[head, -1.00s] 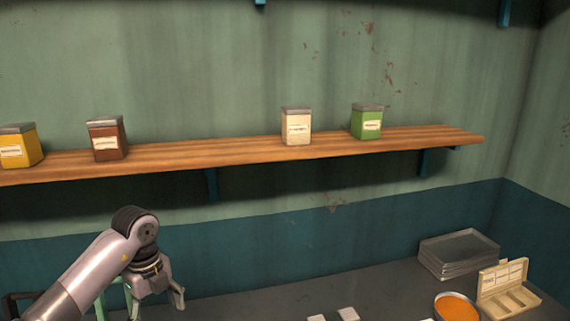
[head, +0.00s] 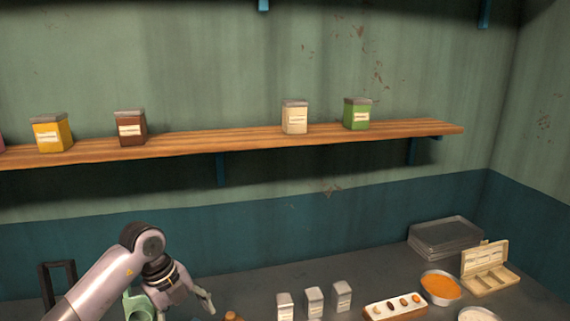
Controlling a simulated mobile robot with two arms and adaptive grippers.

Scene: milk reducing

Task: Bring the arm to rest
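My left arm comes in from the lower left, over the dark counter (head: 258,290). Its gripper (head: 185,308) points downward near the bottom edge of the head view. One finger shows clearly on the right, spread outward, and the gripper looks open with nothing seen in it. The lower part of the gripper is partly cut off or hidden. A pale green object (head: 138,307) stands just behind and beside the gripper; I cannot tell whether they touch. My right gripper is out of view.
A wooden shelf (head: 220,140) with jars runs above.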

